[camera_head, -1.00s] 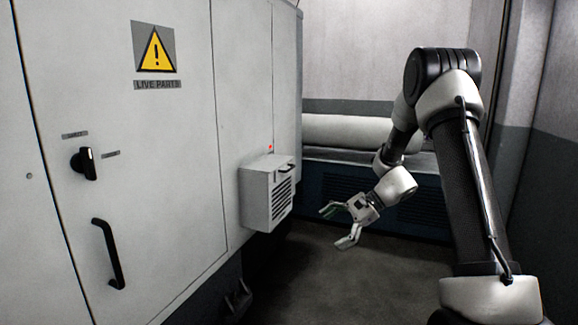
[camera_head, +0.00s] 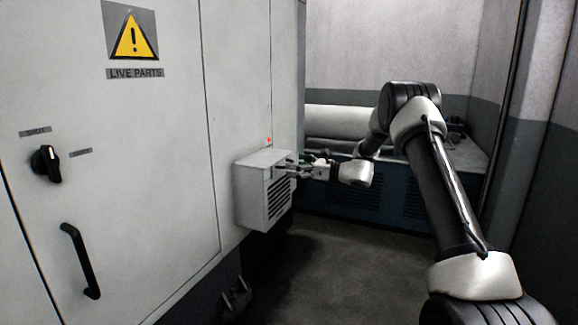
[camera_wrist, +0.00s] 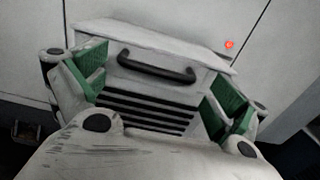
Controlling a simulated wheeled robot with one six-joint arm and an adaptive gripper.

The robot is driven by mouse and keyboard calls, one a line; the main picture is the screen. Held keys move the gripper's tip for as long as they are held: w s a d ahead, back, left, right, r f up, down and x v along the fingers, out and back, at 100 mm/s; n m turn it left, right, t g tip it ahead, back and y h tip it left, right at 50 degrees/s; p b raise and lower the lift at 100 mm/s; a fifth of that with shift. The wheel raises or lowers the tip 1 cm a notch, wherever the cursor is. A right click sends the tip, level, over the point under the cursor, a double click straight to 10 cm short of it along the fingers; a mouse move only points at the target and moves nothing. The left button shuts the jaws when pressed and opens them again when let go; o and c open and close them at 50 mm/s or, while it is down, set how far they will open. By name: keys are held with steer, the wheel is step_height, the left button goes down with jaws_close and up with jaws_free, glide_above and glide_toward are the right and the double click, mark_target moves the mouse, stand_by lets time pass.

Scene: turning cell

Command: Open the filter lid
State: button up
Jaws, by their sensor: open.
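The filter box (camera_head: 262,190) is a pale housing on the side of the cabinet. Its lid, with a dark bar handle (camera_wrist: 157,67) and a thin top edge, faces my gripper. Dark louvre slots (camera_wrist: 145,112) run below the handle. My gripper (camera_head: 297,165) is level with the upper part of the box, right at its front. In the wrist view its green-padded fingers stand wide apart, left and right of the handle, with nothing between them that they hold. The lid looks shut. In the head view the fingers hide the handle.
The cabinet door (camera_head: 120,160) has a warning sign (camera_head: 133,38), a black rotary switch (camera_head: 46,163) and a black pull handle (camera_head: 80,260). A red light (camera_head: 268,140) glows above the box. A blue unit (camera_head: 350,190) stands behind. The floor (camera_head: 330,270) in front is clear.

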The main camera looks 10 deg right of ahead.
steer(key=shift+x, duration=1.3)
